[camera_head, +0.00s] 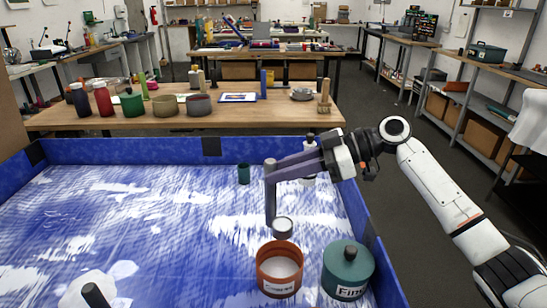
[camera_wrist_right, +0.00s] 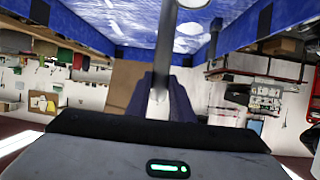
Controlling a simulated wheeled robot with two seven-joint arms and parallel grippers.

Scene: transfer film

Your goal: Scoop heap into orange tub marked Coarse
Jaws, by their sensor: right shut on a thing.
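My right gripper (camera_head: 283,169) is shut on the handle of a grey scoop (camera_head: 271,205), which hangs down from it. The scoop's round cup (camera_head: 283,227) is just above the far rim of the orange tub, and its face looks pale. I cannot tell how full it is. The orange tub (camera_head: 263,268) is open with white material inside; its label is too small to read. White material (camera_head: 260,224) is spread in patches over the blue tray floor. In the right wrist view the handle (camera_wrist_right: 164,50) runs up from between my dark fingers (camera_wrist_right: 160,100). My left gripper is not seen.
A lidded green tub (camera_head: 347,270) labelled Fine stands right of the orange tub. A small dark green cup (camera_head: 243,173) stands near the tray's far wall. Blue walls (camera_head: 120,150) border the tray. A wooden table (camera_head: 230,112) with bottles and bowls is behind.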

